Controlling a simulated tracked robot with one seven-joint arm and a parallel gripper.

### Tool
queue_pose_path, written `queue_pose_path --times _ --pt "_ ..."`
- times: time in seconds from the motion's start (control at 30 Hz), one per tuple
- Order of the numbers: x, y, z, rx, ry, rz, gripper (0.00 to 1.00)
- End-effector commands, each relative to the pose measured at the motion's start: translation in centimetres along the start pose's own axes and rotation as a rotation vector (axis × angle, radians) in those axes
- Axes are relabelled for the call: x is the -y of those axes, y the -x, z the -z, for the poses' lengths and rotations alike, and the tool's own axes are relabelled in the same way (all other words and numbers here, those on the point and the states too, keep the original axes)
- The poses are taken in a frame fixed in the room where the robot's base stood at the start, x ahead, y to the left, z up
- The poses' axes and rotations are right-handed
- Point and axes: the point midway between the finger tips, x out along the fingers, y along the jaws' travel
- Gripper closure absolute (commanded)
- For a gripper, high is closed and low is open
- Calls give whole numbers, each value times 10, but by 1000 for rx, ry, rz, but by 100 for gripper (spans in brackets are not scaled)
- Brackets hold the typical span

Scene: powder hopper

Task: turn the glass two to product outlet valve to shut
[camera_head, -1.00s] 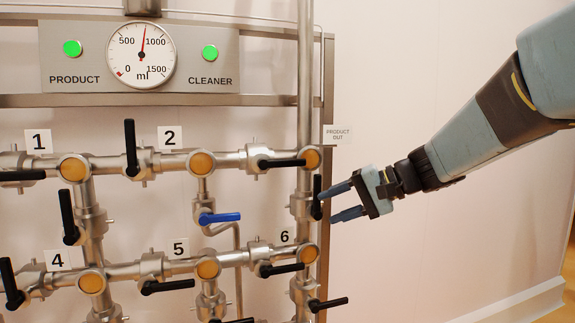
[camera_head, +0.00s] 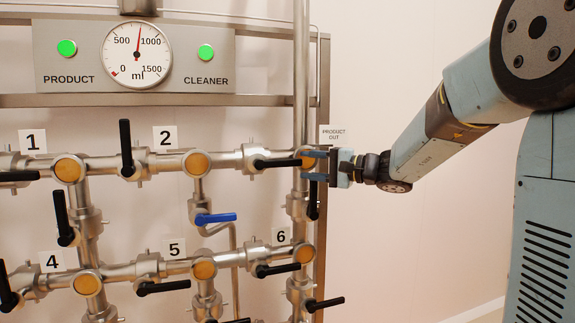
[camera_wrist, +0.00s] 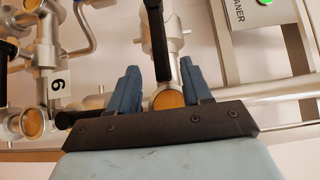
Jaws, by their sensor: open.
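The glass two to product outlet valve has a black lever (camera_head: 274,163) lying level along the pipe, right of the sight glass by label 2 (camera_head: 165,138). In the wrist view the lever (camera_wrist: 155,35) points down the picture, with its free end between the fingers. My gripper (camera_head: 309,164) is open at the right end of this lever, in front of the right sight glass. In the wrist view the open fingers (camera_wrist: 160,68) stand on either side of the lever's end. I cannot tell whether they touch it.
A hanging black lever (camera_head: 313,204) sits just below my gripper. The PRODUCT OUT label (camera_head: 334,134) is above it. A blue lever (camera_head: 216,218) and the lower pipe's levers are lower down. The gauge (camera_head: 137,54) is above. The wall at right is clear.

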Motion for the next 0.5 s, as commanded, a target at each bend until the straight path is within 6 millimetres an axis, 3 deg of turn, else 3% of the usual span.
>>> queue_pose_path --times 0.2,0.5 --pt "0 -37 0 2 -1 0 51" --pt "0 -63 0 0 0 0 51"
